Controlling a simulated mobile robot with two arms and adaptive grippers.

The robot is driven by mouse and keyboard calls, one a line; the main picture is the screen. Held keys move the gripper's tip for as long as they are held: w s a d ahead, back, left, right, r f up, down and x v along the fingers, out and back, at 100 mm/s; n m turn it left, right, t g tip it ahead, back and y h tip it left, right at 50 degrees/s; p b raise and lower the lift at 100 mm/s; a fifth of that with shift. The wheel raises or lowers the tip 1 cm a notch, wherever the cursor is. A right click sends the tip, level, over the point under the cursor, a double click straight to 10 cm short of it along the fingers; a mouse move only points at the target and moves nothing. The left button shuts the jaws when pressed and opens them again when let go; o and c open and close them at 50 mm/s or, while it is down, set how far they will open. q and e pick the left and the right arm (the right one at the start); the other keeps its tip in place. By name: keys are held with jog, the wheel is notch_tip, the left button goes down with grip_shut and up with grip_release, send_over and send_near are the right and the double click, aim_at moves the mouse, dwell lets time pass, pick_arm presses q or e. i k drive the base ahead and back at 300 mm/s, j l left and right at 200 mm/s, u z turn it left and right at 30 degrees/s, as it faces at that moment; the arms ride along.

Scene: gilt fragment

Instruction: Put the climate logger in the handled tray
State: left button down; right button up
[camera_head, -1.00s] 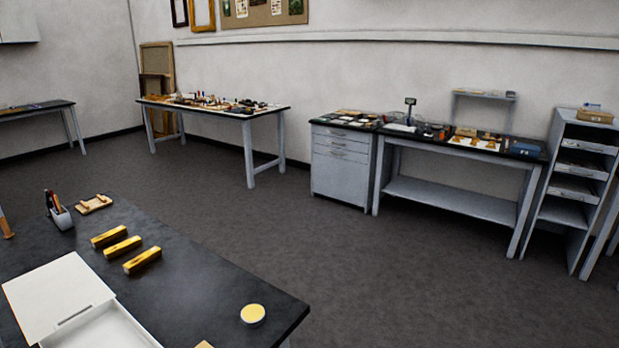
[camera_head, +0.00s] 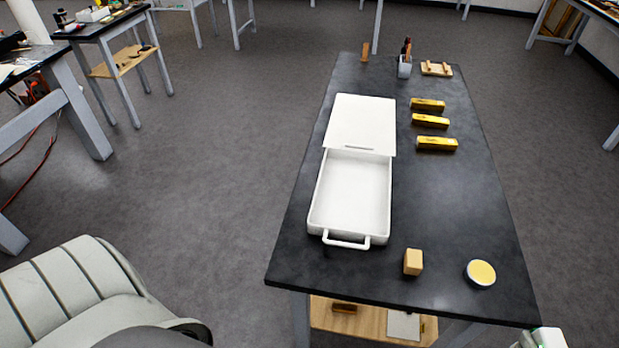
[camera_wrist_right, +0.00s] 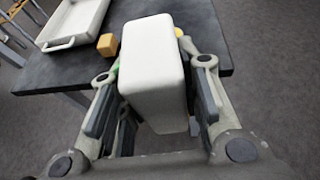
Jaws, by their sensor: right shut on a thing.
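The handled tray (camera_head: 352,195) is a white, shallow, open tray on the dark table, with a loop handle at its near end; its visible inside is empty. A flat white panel (camera_head: 361,122) covers or adjoins its far end. My right gripper (camera_wrist_right: 155,95) is shut on a white rounded box, which I take to be the climate logger (camera_wrist_right: 152,70), held off the table's near edge. A white piece with a green spot at the bottom right of the head view (camera_head: 546,339) seems to be the logger, mostly cut off. The tray shows at the top left of the wrist view (camera_wrist_right: 75,24). My left gripper is out of view.
A tan wooden block (camera_head: 413,262) and a round yellow-topped tin (camera_head: 480,273) stand near the table's near edge, right of the tray handle. Several gold bars (camera_head: 430,121), a pen holder (camera_head: 405,66) and a small wooden rack (camera_head: 436,69) lie farther back. A wooden shelf (camera_head: 375,322) is below.

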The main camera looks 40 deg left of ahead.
aim_at(354, 178)
jog(key=i+l+u, duration=0.1)
jog(key=u, duration=0.3)
jog(key=i+l+u, duration=0.1)
jog(key=u, duration=0.3)
jog(key=l+u, duration=0.25)
jog(key=u, duration=0.2)
jog(key=i+l+u, duration=0.1)
jog(key=l+u, duration=0.15)
jog(key=u, duration=0.15)
jog(key=i+l+u, duration=0.1)
jog(key=l+u, duration=0.65)
